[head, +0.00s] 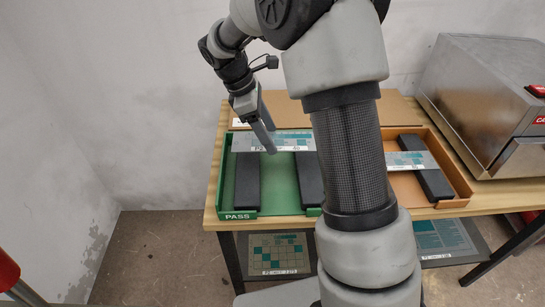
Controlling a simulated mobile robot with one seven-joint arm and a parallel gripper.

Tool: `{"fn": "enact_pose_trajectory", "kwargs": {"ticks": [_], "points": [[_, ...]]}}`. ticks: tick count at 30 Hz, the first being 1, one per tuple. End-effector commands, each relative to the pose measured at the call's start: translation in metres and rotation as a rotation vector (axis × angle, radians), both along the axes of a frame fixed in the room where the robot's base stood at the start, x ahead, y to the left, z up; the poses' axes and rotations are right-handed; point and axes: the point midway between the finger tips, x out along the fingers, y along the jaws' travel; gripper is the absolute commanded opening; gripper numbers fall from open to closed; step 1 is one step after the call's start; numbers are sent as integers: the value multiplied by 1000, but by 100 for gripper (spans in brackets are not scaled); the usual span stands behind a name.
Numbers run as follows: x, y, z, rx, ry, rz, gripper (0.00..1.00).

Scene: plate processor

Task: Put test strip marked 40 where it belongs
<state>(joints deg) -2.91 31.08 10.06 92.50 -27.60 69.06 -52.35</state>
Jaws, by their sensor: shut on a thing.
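A pale test strip (290,140) with teal squares and the printed letters P2 is at the green tray marked PASS (225,192). It spans the tray's black bars near its back. Its small number is too blurred to read. My gripper (268,136) points down at this strip and is shut on it. I cannot tell whether the strip rests on the bars or is slightly above them. My arm hides the strip's right end. Another pale strip (411,161) lies across a black bar in the orange tray (460,180) at the right.
Both trays stand on a wooden table (212,212). A metal machine (480,90) with red labels stands at the right. Printed sheets (278,254) (440,238) show below the table top. My arm covers the middle. Walls close in behind and at left.

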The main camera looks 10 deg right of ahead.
Motion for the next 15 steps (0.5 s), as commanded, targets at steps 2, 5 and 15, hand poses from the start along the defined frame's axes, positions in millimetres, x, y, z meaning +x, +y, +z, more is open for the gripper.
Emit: {"fn": "enact_pose_trajectory", "kwargs": {"ticks": [2, 5, 15], "points": [[1, 0, -4, 1, 5, 22, 41], [0, 0, -20, 1, 9, 31, 41], [1, 0, -62, 1, 5, 28, 41]]}}
